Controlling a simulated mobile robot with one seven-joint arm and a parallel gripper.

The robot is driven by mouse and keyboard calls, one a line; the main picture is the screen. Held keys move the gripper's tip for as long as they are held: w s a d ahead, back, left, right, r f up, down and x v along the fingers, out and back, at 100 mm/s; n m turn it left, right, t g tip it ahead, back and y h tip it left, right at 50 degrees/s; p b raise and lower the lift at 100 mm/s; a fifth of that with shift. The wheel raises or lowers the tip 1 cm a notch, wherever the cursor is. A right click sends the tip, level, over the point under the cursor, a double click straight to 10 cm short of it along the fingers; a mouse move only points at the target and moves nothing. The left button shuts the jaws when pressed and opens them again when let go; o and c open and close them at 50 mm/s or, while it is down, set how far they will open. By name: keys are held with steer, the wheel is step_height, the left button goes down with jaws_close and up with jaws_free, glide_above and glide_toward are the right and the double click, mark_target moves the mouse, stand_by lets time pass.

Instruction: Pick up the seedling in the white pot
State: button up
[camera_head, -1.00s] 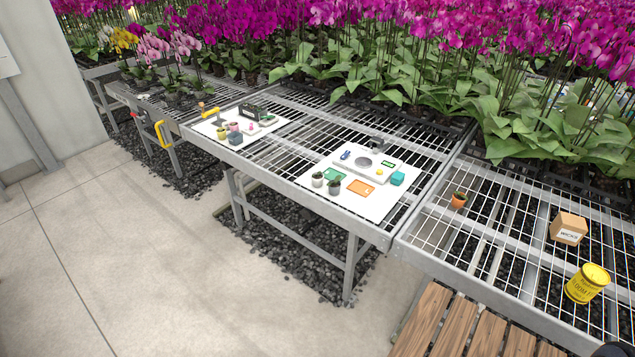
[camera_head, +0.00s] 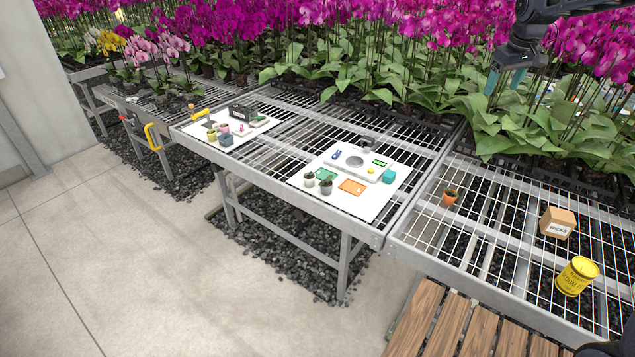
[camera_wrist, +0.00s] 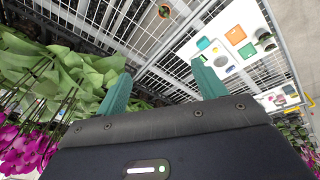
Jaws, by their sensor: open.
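The seedling in the white pot (camera_head: 309,179) stands upright at the front left of a white board on the metal mesh bench. A seedling in a grey pot (camera_head: 326,187) stands right beside it. Both small pots also show near the right edge of the wrist view, where their colours are hard to tell. My gripper (camera_head: 504,82) is at the upper right of the head view, high in front of the orchid leaves and far from the pots. Its teal fingers also show in the wrist view (camera_wrist: 160,90), spread apart with nothing between them.
The white board (camera_head: 372,207) also bears a green card, an orange card (camera_head: 352,187) and a teal block (camera_head: 389,176). An orange pot (camera_head: 450,198), a cardboard box (camera_head: 557,223) and a yellow tin (camera_head: 577,276) stand on the right bench. Dense orchids (camera_head: 400,70) line the back.

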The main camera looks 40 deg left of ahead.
steer(key=w+a+f+n, duration=0.1)
steer(key=a+f, duration=0.2)
steer(key=a, duration=0.5)
steer(key=w+a+f+n, duration=0.1)
steer(key=a+f+n, duration=0.15)
steer(key=a, duration=0.45)
steer(key=n+g, duration=0.1)
steer(key=n, duration=0.6)
glide_above(309, 178)
steer(key=shift+h, duration=0.4)
steer(key=f, duration=2.4)
steer(key=s+f, duration=0.1)
steer(key=f, duration=1.1)
steer(key=shift+w+f, duration=0.2)
steer(key=shift+f, duration=0.7)
steer(key=shift+w+f, duration=0.15)
steer(key=shift+f, duration=0.75)
steer(key=shift+w+f, duration=0.2)
steer(key=shift+f, duration=0.7)
steer(key=c, duration=1)
steer(key=shift+r, duration=0.15)
steer(key=shift+c, duration=0.2)
